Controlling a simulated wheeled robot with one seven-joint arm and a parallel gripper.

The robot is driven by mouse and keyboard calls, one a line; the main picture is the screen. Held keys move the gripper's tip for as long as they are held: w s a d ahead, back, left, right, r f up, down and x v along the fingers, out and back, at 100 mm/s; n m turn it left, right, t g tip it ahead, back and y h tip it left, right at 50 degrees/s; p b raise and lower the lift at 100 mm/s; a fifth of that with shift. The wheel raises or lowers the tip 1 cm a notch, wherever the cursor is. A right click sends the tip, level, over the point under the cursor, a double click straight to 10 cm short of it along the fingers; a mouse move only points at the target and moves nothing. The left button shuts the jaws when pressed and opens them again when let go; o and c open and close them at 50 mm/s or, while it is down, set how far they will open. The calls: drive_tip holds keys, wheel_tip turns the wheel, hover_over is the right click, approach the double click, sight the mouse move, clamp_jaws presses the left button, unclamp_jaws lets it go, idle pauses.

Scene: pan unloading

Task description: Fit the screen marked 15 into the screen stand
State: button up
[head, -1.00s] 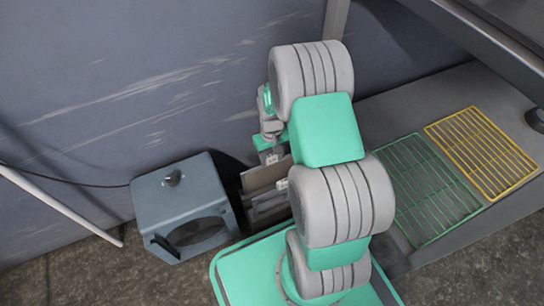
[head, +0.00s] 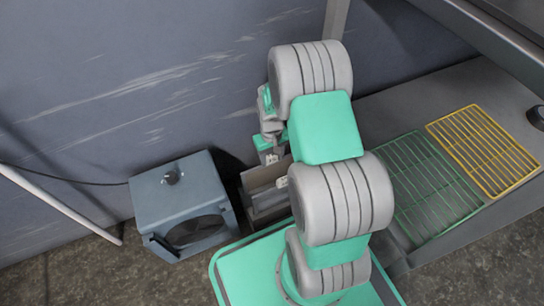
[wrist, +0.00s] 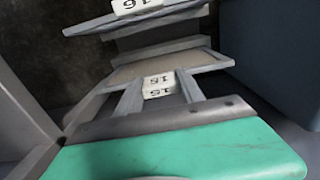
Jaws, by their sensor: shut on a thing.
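My gripper (wrist: 160,92) is shut on the screen marked 15 (wrist: 200,62), with its grey fingers on either side of the white 15 tag. This screen has a grey frame and a tan face in the wrist view. A screen marked 16 (wrist: 85,27) stands apart beyond it, its white tag at the top edge. Grey bars between the two look like part of the screen stand (wrist: 160,48). In the head view the stand (head: 262,208) and screens sit partly behind my arm. I cannot tell how far screen 15 is seated in its slot.
A blue-grey box with a round opening (head: 160,188) stands just left of the stand. A green wire rack (head: 425,190) and a yellow wire rack (head: 485,150) lie on the grey surface at right. A wall rises close behind, and a white pole (head: 60,205) leans at left.

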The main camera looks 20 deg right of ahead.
drive_tip(key=o, duration=1.5)
wheel_tip(320, 180, up, 8)
drive_tip(key=p, duration=0.4)
